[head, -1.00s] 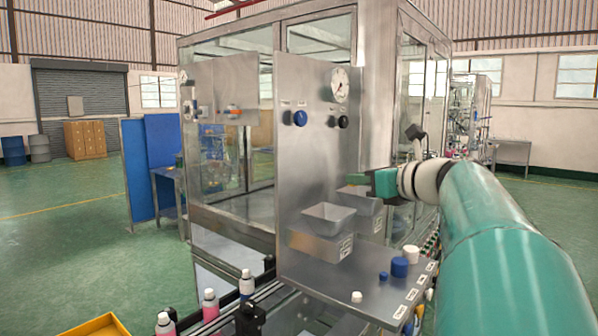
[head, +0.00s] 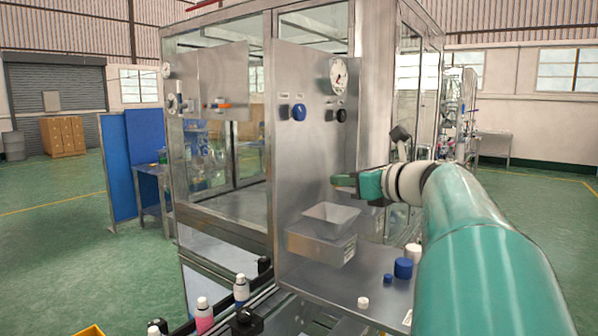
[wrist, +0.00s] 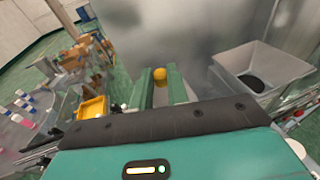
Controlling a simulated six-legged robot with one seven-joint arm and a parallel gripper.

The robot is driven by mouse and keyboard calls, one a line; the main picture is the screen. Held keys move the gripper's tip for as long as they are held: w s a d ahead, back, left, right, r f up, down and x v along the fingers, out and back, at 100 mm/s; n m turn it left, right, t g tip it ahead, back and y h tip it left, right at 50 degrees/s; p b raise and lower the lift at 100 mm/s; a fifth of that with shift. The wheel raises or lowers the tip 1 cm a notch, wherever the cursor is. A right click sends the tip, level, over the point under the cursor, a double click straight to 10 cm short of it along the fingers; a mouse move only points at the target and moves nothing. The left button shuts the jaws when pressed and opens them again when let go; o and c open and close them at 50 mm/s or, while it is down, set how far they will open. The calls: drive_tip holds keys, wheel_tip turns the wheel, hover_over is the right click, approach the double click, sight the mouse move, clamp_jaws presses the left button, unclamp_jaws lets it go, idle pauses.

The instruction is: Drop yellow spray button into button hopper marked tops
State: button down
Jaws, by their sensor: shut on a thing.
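My gripper (wrist: 160,88) is shut on the yellow spray button (wrist: 160,76), which sits between the fingertips in the wrist view. In the head view my gripper (head: 344,182) is above and slightly right of a grey hopper (head: 327,232) on the steel panel; the button is not distinguishable there. A grey hopper (wrist: 290,62) with a dark patch inside shows right of the fingers in the wrist view. The button is outside that hopper. The hopper labels are too small to read, so I cannot tell which is marked tops.
A steel shelf (head: 378,280) below the hopper holds blue and white caps (head: 403,267). Bottles (head: 241,290) stand at the lower left. The steel panel (head: 300,165) with knobs and a gauge rises behind the hopper. A yellow tray (wrist: 93,108) shows in the wrist view.

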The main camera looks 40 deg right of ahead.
sight(344, 228)
drive_tip(key=shift+w+f, duration=0.15)
drive_tip(key=shift+f, duration=3)
drive_tip(key=c, duration=1.3)
unclamp_jaws()
